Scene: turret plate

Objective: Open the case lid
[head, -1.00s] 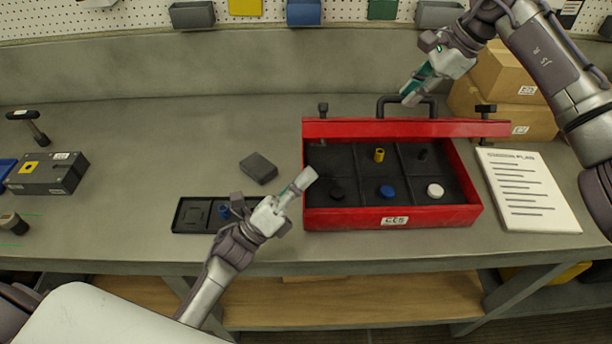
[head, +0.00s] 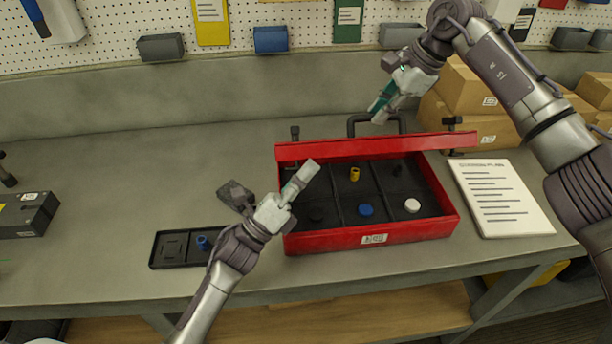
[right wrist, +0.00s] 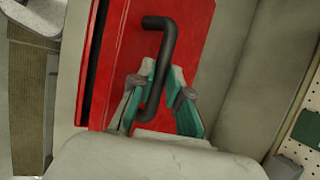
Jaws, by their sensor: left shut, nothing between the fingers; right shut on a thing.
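The red case (head: 330,241) stands on the bench with its compartments in view. Its red lid (head: 350,148) is raised and shows nearly edge-on along the back, above the dark interior. The black handle (head: 354,121) is on the lid; in the right wrist view the handle (right wrist: 166,42) stands out from the red lid face (right wrist: 120,60). My right gripper (head: 377,116) is at the handle, its teal fingers (right wrist: 160,108) shut on it. My left gripper (head: 306,172) is shut and empty, and overlaps the case's left side in the picture.
A yellow cylinder (head: 355,174), a blue cap (head: 365,210) and a white cap (head: 412,205) are in the case. A black tray (head: 177,262) and a dark block (head: 236,193) lie left. A printed sheet (head: 500,198) lies right; cardboard boxes (head: 470,88) stand behind.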

